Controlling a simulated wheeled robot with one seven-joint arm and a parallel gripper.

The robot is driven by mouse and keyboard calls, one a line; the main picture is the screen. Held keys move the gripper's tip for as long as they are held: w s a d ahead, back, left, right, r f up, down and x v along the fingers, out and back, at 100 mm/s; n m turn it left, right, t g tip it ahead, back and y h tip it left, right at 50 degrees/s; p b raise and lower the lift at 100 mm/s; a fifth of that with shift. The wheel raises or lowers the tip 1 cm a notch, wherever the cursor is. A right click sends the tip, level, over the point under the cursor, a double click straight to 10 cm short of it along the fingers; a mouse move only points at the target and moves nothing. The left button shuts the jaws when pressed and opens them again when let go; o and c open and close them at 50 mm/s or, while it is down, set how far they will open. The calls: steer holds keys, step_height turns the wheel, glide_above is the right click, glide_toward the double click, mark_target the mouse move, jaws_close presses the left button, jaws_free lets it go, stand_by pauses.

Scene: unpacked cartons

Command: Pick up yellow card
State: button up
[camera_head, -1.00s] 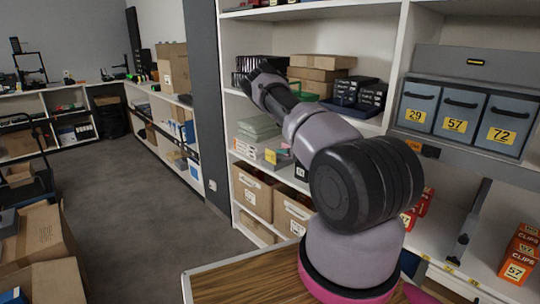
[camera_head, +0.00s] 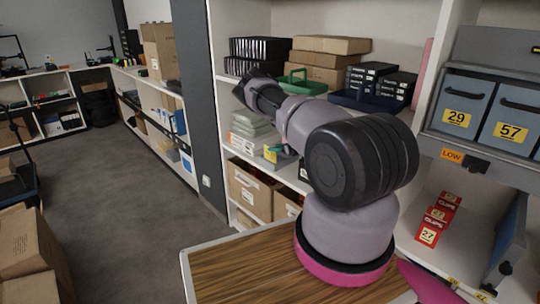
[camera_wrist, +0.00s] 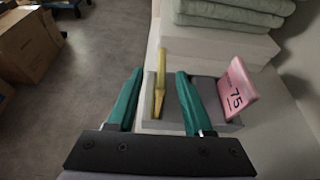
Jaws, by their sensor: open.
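The yellow card (camera_wrist: 159,84) stands on edge in a grey holder (camera_wrist: 206,88) on a white shelf, seen nearly edge-on in the wrist view. A small yellow patch at the shelf front in the head view (camera_head: 270,154) appears to be this card. My gripper (camera_wrist: 160,74) is open, with a teal finger on each side of the card in the picture. I see no contact, and the depth between fingers and card is hard to judge. In the head view my gripper (camera_head: 239,92) is small and dark, at the shelf's left side.
A pink card marked 75 (camera_wrist: 236,90) stands just right of the right finger. Folded green cloths (camera_wrist: 232,12) lie on a white block behind. The shelf's left edge drops to open floor (camera_wrist: 100,60). Cartons (camera_head: 250,190) fill the shelf below.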

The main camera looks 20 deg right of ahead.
mark_target(266, 147)
steer(key=x, duration=0.8)
steer(key=shift+w+d+f, duration=0.1)
steer(key=shift+w, duration=0.1)
jaws_close()
